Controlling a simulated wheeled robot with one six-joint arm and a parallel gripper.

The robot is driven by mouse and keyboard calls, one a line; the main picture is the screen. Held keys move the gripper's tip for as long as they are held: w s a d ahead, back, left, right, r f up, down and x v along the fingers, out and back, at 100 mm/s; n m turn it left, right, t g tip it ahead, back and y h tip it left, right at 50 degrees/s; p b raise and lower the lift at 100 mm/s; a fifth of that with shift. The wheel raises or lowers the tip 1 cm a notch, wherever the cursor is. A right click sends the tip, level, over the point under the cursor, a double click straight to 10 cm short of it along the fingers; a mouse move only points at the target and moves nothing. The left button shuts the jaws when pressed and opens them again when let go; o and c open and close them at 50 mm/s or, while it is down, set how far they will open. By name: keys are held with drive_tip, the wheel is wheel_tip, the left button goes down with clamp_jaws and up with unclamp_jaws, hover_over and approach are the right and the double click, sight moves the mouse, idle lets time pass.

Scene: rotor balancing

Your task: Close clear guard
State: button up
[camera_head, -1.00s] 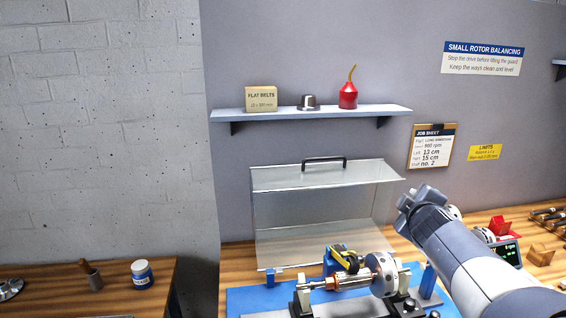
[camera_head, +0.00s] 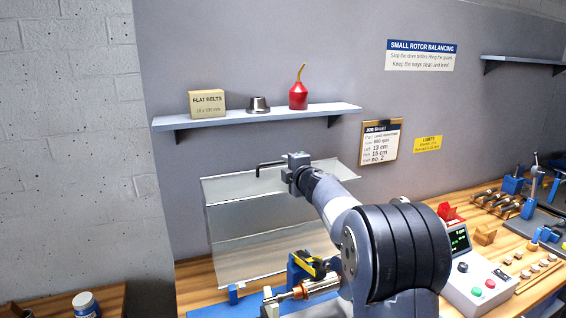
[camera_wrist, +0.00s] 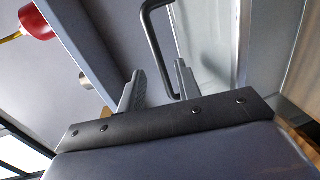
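The clear guard (camera_head: 235,222) stands raised and open behind the rotor (camera_head: 318,286) on the bench. Its black handle (camera_head: 268,164) is on the top panel and also shows large in the wrist view (camera_wrist: 153,42). My gripper (camera_head: 292,160) is at the right end of the handle in the head view. In the wrist view my gripper (camera_wrist: 158,82) has its two fingers apart, with the handle's bar running between them in the picture. I cannot see either finger pressing on it. My arm hides the right part of the guard and rotor.
A shelf (camera_head: 255,117) above the guard holds a box (camera_head: 207,103), a metal cup (camera_head: 258,105) and a red oil can (camera_head: 298,95). A control box (camera_head: 478,288) with a screen stands right of my arm. A jar (camera_head: 86,304) is at lower left.

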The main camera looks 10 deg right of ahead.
sight(281, 163)
drive_tip(key=shift+p+x, duration=0.45)
drive_tip(key=shift+x, duration=1.25)
clamp_jaws()
